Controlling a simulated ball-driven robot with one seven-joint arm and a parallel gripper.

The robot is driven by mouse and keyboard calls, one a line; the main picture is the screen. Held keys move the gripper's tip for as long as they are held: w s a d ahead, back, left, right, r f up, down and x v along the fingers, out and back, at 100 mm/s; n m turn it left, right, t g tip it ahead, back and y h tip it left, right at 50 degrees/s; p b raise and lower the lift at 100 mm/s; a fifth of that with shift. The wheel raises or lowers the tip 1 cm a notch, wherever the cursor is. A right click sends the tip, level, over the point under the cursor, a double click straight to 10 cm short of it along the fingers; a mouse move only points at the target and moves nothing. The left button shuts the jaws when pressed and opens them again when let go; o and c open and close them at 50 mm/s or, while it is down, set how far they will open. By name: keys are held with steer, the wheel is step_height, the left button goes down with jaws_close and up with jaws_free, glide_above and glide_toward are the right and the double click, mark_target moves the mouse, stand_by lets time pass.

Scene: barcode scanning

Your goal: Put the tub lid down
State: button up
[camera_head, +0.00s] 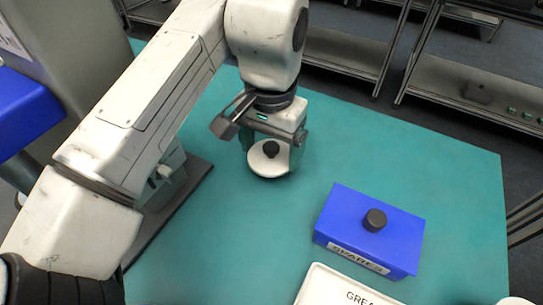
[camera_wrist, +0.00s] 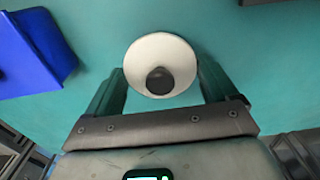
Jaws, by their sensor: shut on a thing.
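The tub lid (camera_head: 265,169) is a white round disc with a dark knob in its middle. My gripper (camera_head: 272,150) points down over the green table, with a finger on each side of the lid. In the wrist view, the lid (camera_wrist: 160,43) sits between the green fingers of my gripper (camera_wrist: 162,72), and its knob faces the camera. My gripper is shut on the lid. The lid looks level and close to the table top. I cannot tell whether its underside touches the table.
A blue box labelled SPARES (camera_head: 345,215) with a dark knob stands right of my gripper on the green table (camera_head: 440,170). A white labelled item (camera_head: 325,288) is at the front edge of view. Metal shelves (camera_head: 465,95) stand behind. The table around the lid is clear.

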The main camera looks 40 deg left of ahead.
mark_target(271, 159)
steer(key=shift+f, duration=1.6)
steer(key=shift+f, duration=0.1)
steer(key=o, duration=0.8)
step_height(271, 159, up, 12)
steer(key=shift+r+p, duration=0.15)
steer(key=shift+p, duration=0.15)
